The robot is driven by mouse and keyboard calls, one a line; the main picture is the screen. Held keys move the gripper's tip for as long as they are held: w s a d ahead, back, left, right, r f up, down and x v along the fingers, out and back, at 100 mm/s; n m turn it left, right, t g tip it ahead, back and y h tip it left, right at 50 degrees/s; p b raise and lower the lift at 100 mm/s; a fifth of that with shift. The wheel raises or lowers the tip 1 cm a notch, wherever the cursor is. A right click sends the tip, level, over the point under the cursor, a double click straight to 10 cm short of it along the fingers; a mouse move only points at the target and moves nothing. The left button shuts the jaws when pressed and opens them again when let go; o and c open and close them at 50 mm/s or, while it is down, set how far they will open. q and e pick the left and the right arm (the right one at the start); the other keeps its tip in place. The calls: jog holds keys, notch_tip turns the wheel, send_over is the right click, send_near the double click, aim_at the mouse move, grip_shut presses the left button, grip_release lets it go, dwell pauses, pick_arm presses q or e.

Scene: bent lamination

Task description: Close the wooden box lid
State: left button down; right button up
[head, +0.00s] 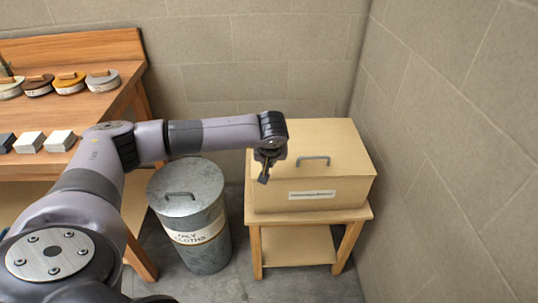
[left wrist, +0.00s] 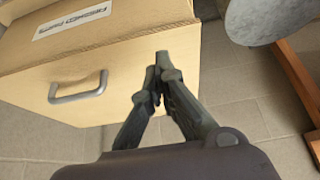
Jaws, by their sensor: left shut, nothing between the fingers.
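The wooden box (head: 310,195) stands on a small wooden table, with a label on its front. Its lid (head: 335,140) lies across the top and looks down on the box; I cannot tell whether a thin gap remains at the edge. A grey handle (head: 312,160) sits on the lid. In the left wrist view, the lid (left wrist: 130,45) and handle (left wrist: 78,90) fill the upper left. My left gripper (head: 264,178) is shut and empty at the lid's left side, its fingertips (left wrist: 160,62) appearing over the lid; contact is unclear. My right gripper is not in view.
A grey metal bin (head: 205,240) with a lid stands left of the small table (head: 255,245). Block walls close in behind and to the right.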

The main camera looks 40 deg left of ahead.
pick_arm(q)
jog(key=shift+s+d+f+t+y+b, duration=0.15)
jog(key=shift+f+b, duration=0.1)
jog(key=shift+f, duration=0.25)
jog(key=shift+s+f+t+y+b, duration=0.15)
jog(key=shift+f+b, duration=0.1)
jog(key=shift+f, duration=0.25)
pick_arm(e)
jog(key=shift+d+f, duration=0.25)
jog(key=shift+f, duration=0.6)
pick_arm(q)
jog(key=shift+w, duration=0.1)
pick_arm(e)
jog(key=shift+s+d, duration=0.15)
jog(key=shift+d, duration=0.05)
pick_arm(q)
jog(key=shift+r, duration=0.1)
